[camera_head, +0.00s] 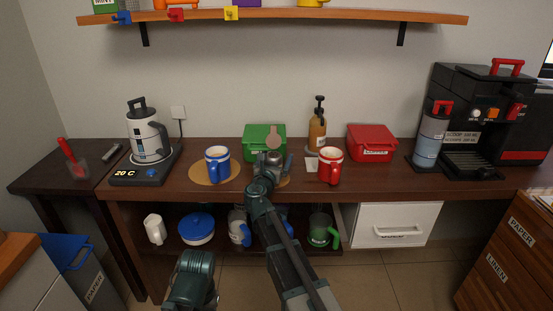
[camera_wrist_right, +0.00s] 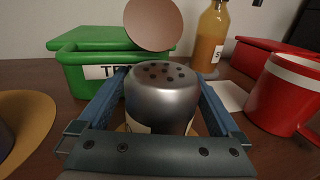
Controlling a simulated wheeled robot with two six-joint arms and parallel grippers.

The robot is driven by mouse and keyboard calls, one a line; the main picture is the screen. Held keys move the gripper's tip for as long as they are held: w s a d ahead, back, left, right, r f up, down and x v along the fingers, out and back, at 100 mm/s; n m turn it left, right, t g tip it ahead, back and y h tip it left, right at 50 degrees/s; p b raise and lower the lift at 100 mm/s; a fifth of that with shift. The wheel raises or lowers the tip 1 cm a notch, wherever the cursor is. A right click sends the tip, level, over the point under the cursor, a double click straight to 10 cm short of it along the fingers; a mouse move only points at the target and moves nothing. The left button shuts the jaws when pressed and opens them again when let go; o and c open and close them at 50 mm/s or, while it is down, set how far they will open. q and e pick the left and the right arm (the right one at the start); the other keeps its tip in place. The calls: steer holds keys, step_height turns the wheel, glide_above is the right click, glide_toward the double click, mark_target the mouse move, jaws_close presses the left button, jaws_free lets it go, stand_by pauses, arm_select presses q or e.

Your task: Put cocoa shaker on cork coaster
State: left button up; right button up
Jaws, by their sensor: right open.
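The cocoa shaker (camera_wrist_right: 162,97), a grey metal cylinder with a holed domed top and pale label, stands upright between the fingers of my right gripper (camera_wrist_right: 162,105). The shaker's top also shows in the head view (camera_head: 273,157). My right gripper (camera_head: 272,168) is open, with one blue finger on each side of the shaker. A tan edge, seemingly the cork coaster (camera_head: 285,182), shows low by the shaker. The gripper hides most of it, so I cannot tell how well the shaker sits on it.
A blue mug (camera_head: 218,163) stands on a larger tan round mat (camera_head: 201,174) to the left. A red mug (camera_head: 331,164) is close on the right. Behind are a green box (camera_head: 257,131), a brown disc (camera_head: 273,142) and a syrup bottle (camera_head: 317,130).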

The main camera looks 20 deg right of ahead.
steer(key=shift+r, duration=0.25)
steer(key=v, duration=1.2)
steer(key=shift+f, duration=0.15)
